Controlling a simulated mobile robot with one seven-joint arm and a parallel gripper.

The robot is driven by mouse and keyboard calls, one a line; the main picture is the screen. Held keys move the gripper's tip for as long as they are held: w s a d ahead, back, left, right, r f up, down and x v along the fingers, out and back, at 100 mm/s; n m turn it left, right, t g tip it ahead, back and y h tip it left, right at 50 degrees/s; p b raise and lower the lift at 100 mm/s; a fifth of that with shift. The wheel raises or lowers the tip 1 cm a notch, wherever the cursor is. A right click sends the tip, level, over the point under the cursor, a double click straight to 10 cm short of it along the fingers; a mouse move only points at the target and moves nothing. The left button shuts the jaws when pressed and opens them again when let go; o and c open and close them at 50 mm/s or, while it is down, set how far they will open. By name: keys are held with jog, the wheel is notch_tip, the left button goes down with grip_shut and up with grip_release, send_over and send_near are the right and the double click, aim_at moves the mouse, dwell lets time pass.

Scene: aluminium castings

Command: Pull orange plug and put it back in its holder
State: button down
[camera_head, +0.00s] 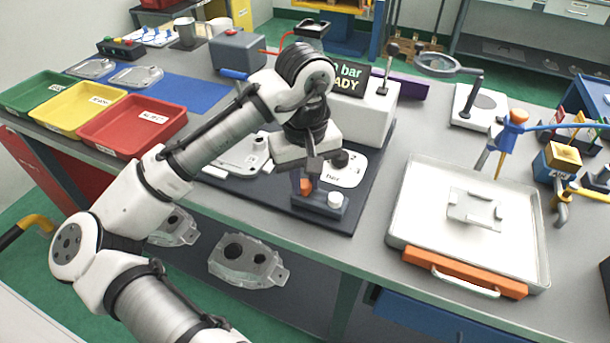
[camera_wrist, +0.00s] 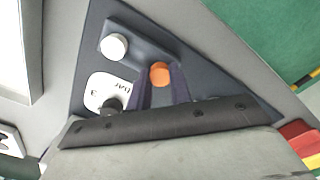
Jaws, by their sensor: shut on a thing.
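The orange plug (camera_head: 306,185) is between the fingers of my gripper (camera_head: 304,180), at the left end of the dark holder block (camera_head: 318,207). In the wrist view the orange plug (camera_wrist: 160,72) shows between the two dark fingertips of my gripper (camera_wrist: 161,80), which is shut on it. Its lower part is hidden, so I cannot tell whether it sits in the block or just above it. A white plug (camera_head: 335,199) stands upright at the other end of the block; it also shows in the wrist view (camera_wrist: 115,46).
A test unit (camera_head: 362,115) with a lit display stands beyond. A white tray (camera_head: 410,215) is to the right; red (camera_head: 135,138), yellow and green trays are left.

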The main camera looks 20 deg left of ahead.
aim_at(305, 184)
jog(key=shift+f, duration=0.4)
jog(key=c, duration=1.2)
grip_release()
jog(key=shift+r, duration=0.1)
notch_tip(305, 184, up, 14)
jog(key=shift+f, duration=0.15)
